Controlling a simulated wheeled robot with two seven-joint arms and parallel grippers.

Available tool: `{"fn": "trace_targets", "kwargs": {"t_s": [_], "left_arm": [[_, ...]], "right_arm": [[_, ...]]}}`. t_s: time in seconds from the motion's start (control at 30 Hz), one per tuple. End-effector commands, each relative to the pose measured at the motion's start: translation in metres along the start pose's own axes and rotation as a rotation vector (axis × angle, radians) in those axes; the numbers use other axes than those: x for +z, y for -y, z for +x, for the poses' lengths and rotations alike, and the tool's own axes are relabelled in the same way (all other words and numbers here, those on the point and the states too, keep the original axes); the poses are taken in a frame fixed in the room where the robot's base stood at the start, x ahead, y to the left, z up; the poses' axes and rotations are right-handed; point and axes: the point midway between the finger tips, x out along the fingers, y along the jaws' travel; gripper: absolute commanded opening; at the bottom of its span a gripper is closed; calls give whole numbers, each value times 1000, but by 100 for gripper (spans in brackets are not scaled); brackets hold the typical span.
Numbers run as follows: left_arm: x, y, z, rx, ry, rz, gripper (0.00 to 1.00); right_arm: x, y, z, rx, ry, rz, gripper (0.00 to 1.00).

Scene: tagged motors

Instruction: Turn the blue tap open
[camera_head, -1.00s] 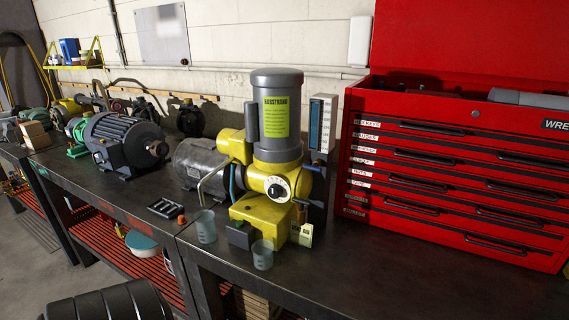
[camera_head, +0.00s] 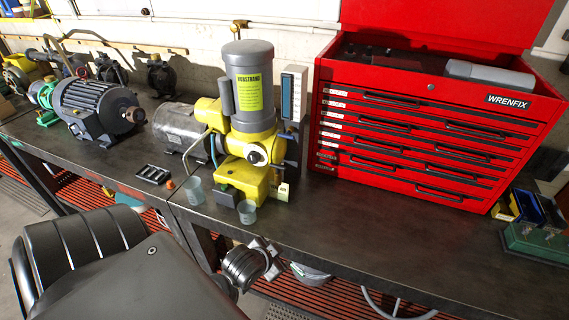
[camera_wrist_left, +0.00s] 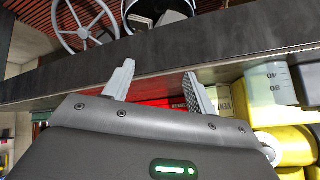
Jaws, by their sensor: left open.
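The yellow and grey pump (camera_head: 252,110) stands on the bench. Small dark-blue levers (camera_head: 291,164) show at its right side; I cannot tell which is the tap or how far it is turned. A pale tag (camera_head: 283,192) hangs below them; it also shows in the wrist view (camera_wrist_left: 219,98). My left gripper (camera_head: 269,257) is in front of the bench's front edge, below and in front of the pump. In the wrist view my left gripper (camera_wrist_left: 158,79) has its two pale fingers apart with nothing between them. My right gripper is not in view.
Two clear beakers (camera_head: 247,212) (camera_head: 195,189) and a black tray (camera_head: 153,174) stand near the pump. A red tool chest (camera_head: 418,128) is to the right, motors (camera_head: 98,108) to the left. The bench top (camera_head: 380,225) before the chest is clear. A handwheel (camera_wrist_left: 85,25) lies on the shelf below.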

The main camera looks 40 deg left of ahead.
Motion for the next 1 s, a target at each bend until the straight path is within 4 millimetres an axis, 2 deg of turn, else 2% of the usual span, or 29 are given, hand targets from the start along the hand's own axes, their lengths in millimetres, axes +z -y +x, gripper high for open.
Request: {"fn": "trace_targets", "kwargs": {"t_s": [0.03, 0.1, 0.2, 0.3, 0.43, 0.67, 0.83, 1.0], "left_arm": [[-40, 27, -22, -55, -97, 21, 56], [-81, 62, -38, -145, -230, 54, 56], [-128, 112, -51, -299, -402, 109, 56], [-160, 150, -64, -438, -524, 155, 56], [-181, 178, -78, -551, -607, 192, 56], [-189, 188, -82, -589, -632, 204, 56], [-202, 197, -71, -587, -631, 204, 56], [-222, 212, -51, -587, -629, 203, 56]], "right_arm": [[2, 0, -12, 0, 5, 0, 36], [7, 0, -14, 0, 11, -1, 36], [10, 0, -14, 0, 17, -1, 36], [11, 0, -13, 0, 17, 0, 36], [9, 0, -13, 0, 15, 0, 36], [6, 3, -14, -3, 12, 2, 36], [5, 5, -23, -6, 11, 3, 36], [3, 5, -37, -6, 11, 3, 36]]}}
